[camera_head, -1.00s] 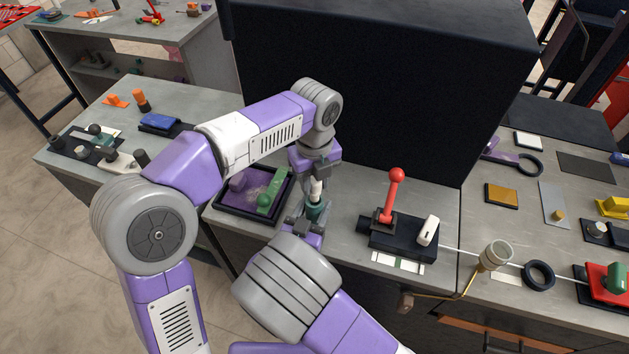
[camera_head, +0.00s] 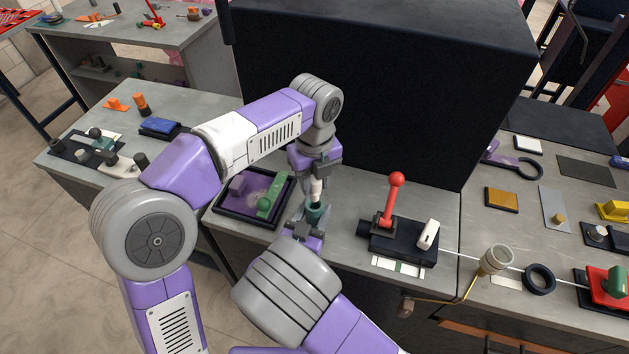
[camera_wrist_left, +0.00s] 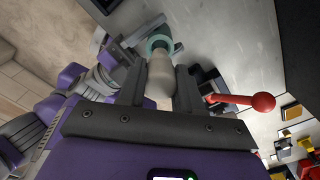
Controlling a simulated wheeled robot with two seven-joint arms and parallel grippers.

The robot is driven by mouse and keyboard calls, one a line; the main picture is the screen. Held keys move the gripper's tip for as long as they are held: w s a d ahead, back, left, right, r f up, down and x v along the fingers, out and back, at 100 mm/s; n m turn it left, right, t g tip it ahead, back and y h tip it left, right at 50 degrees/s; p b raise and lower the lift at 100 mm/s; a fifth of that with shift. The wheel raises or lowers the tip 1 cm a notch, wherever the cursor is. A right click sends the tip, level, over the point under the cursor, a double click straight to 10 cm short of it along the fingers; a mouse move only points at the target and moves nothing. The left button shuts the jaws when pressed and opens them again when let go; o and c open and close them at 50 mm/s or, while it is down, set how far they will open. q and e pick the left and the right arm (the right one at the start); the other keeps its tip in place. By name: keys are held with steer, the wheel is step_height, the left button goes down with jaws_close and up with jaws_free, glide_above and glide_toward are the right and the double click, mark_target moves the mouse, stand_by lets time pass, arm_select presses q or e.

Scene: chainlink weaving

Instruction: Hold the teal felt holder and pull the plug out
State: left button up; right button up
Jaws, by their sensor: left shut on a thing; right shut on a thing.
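The teal felt holder (camera_head: 315,213) is an upright open-topped cup near the front of the bench, right of the dark tray. My right gripper (camera_head: 308,228) is shut on it from the front. My left gripper (camera_head: 317,178) points down above it, shut on the cream plug (camera_head: 317,191). In the left wrist view the plug (camera_wrist_left: 160,78) lies between the two fingers (camera_wrist_left: 159,92), its far end at the mouth of the teal ring-shaped rim (camera_wrist_left: 152,44). I cannot tell whether its tip is still inside. My fingers partly hide both things.
A dark tray (camera_head: 222,208) with purple and green pieces stands just left. A black block with a red-knobbed lever (camera_head: 396,180) stands right. A large black box (camera_head: 380,80) rises behind. Bare bench lies between holder and lever block.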

arm_select(q)
steer(key=shift+r, duration=0.55)
steer(key=shift+r, duration=0.1)
steer(key=shift+r, duration=0.9)
arm_select(e)
steer(key=o, duration=1.2)
arm_select(q)
step_height(320, 180, up, 11)
steer(key=p, duration=1.1)
steer(key=shift+r, duration=0.15)
arm_select(e)
steer(key=shift+r, duration=7)
